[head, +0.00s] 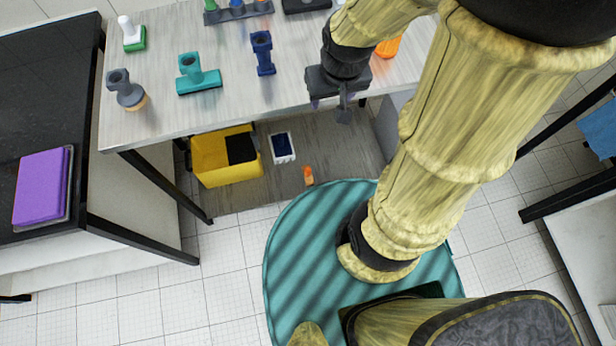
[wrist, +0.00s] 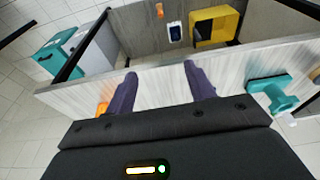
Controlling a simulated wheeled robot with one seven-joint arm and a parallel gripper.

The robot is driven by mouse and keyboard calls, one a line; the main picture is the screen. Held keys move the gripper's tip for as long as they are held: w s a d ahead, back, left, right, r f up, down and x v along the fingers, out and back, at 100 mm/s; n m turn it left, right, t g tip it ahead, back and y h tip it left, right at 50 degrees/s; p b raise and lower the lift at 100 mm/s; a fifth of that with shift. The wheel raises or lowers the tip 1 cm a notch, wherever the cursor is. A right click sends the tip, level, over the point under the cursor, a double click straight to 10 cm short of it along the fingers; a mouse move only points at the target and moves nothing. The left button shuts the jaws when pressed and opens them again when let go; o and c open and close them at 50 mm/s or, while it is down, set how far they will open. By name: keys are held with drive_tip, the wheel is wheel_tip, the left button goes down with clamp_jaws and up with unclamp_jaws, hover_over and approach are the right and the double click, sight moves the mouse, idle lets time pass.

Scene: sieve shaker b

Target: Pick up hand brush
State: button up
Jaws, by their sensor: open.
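Several handled tools stand on the table, and I cannot tell for sure which is the hand brush. They are a teal tool with a wide base (head: 199,80), a dark blue tool (head: 263,55), a grey tool with a tan-edged round base (head: 126,92) and a white-handled tool with a green base (head: 132,36). The teal tool also shows at the right of the wrist view (wrist: 268,92). My gripper (head: 331,108) is at the table's front edge, right of the dark blue tool. Its fingers (wrist: 159,70) are apart with nothing between them.
The table (head: 160,115) has a rack (head: 238,12) at the back and an orange object (head: 388,47) behind my gripper. Below are a yellow bin (head: 210,172), a blue-and-white box (head: 282,148) and a small orange item (head: 308,176). A purple block (head: 42,187) lies on the left counter.

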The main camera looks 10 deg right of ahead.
drive_tip(key=w+f+n+b, duration=0.1)
drive_tip(key=w+f+b, duration=0.1)
drive_tip(key=f+b, duration=0.95)
drive_tip(key=w+f+b, duration=0.2)
drive_tip(key=f+b, duration=0.8)
drive_tip(key=f, duration=0.3)
drive_tip(key=n+g+b, duration=0.3)
drive_tip(key=n+b, duration=0.1)
drive_tip(key=b, duration=1.9)
hover_over(308, 169)
wheel_tip(308, 169, down, 42)
drive_tip(key=shift+s+a, duration=0.15)
drive_tip(key=shift+f+b, duration=0.1)
drive_tip(key=shift+b, duration=0.2)
wheel_tip(308, 169, down, 12)
drive_tip(key=b, duration=0.7)
drive_tip(key=shift+f, duration=0.15)
